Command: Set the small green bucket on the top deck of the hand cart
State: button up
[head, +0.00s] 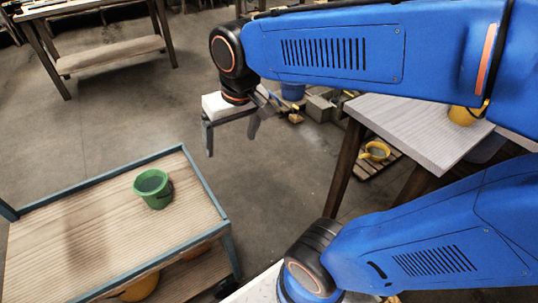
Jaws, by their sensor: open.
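The small green bucket (154,188) stands upright on the top deck of the hand cart (110,220), near the deck's far right part. The cart has a ribbed wooden-looking deck with a blue-grey frame, and its left and near parts run out of view. My gripper (231,138) hangs above and to the right of the bucket in the head view. Its two dark fingers are spread apart with nothing between them. It is clear of the bucket.
A pale table (415,128) stands at the right with a yellow object on it, partly behind my arm. A workbench (110,42) stands at the back left. Open concrete floor lies between.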

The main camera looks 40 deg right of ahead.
jog(key=s+d+f+t, duration=0.1)
jog(key=s+d+f, duration=0.2)
jog(key=s+d, duration=0.2)
jog(key=s, duration=0.3)
jog(key=shift+d+t+h, duration=0.3)
jog(key=shift+d, duration=0.05)
jog(key=shift+r, duration=0.1)
dwell(0.7)
